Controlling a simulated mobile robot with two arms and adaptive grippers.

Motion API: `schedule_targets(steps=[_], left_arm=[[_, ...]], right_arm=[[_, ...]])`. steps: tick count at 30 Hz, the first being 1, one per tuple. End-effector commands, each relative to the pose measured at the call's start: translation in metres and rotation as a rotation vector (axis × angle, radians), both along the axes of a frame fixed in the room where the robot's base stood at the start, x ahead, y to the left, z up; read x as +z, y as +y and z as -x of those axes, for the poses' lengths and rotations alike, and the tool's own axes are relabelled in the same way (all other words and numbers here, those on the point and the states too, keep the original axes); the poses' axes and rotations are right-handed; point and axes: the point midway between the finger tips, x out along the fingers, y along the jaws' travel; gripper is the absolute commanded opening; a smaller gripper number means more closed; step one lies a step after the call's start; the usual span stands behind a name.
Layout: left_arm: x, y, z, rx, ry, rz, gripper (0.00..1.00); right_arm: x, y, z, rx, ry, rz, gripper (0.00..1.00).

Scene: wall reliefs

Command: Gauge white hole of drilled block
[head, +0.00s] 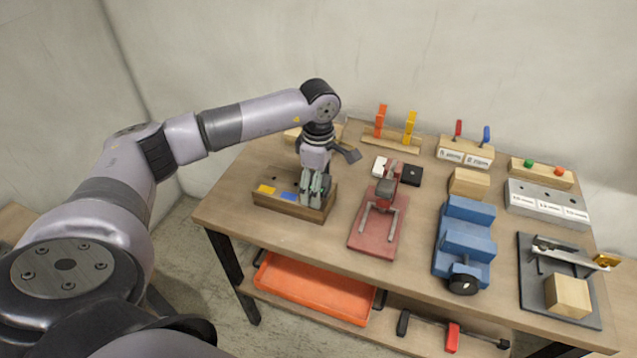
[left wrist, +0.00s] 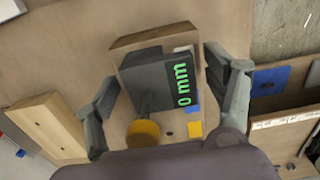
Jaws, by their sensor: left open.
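The drilled block (head: 262,200) is a long wooden block on the left part of the table. It carries a yellow label (head: 266,189) and a blue label (head: 288,196); a whitish label (left wrist: 184,48) shows at its other end in the left wrist view. A dark gauge (left wrist: 148,72) with a green "0 mm" readout is over that end, with a rod and a yellow disc (left wrist: 142,133). My left gripper (head: 316,192) points down there, open, its fingers on either side of the gauge with gaps. The white hole is hidden; I cannot tell whether the gauge enters it.
A red stand (head: 370,237) is right of the block, then a blue stepped object (head: 466,240). Several fixtures line the back, including a grey labelled block (head: 545,200). A toggle clamp on a dark plate (head: 535,280) is at the right. An orange tray (head: 310,290) is below.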

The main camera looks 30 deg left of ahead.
Motion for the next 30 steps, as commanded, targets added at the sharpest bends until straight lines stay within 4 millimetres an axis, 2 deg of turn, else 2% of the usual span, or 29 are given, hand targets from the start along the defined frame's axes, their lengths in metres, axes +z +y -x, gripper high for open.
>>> schedule_targets(steps=[5,12,16,21,30], left_arm=[[0.027,0.0,-0.001,0.0,-0.006,0.001,0.77],[0.079,0.0,-0.001,-0.001,-0.007,0.001,0.77],[0.101,0.0,-0.001,-0.001,-0.005,0.001,0.77],[0.115,0.0,-0.001,0.0,-0.003,0.0,0.77],[0.118,0.0,0.0,0.0,-0.002,0.0,0.77]], right_arm=[[0.0,0.003,-0.001,-0.001,-0.001,-0.003,0.4],[0.0,0.004,-0.001,-0.002,-0.001,-0.005,0.4],[0.0,0.005,-0.001,-0.002,-0.001,-0.005,0.4],[0.0,0.005,-0.001,-0.002,-0.001,-0.005,0.4],[0.0,0.005,-0.001,-0.001,-0.001,-0.006,0.4]])
